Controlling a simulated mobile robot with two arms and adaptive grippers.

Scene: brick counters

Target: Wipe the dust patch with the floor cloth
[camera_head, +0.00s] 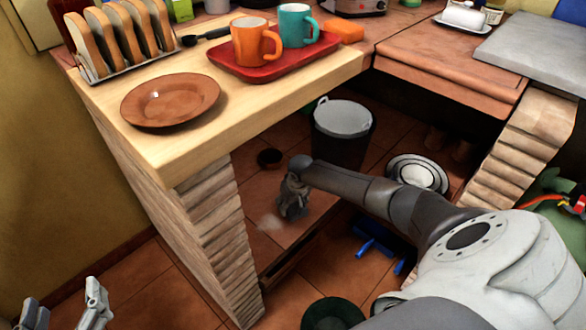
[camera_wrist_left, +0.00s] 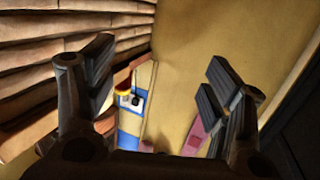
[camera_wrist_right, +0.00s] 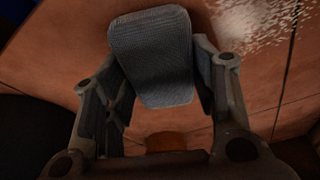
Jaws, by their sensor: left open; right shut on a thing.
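The dust patch (camera_head: 268,224) is a pale smudge on the tiled floor between the brick counter supports. It also shows as white specks at the top right of the right wrist view (camera_wrist_right: 262,22). My right gripper (camera_head: 290,203) reaches down under the counter, just right of the patch in the head view. It is shut on the floor cloth, a grey textured pad (camera_wrist_right: 150,55) between its fingers. The cloth is hard to tell from the gripper in the head view. My left gripper (camera_head: 66,302) is open and empty at the lower left, also seen in its wrist view (camera_wrist_left: 155,82).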

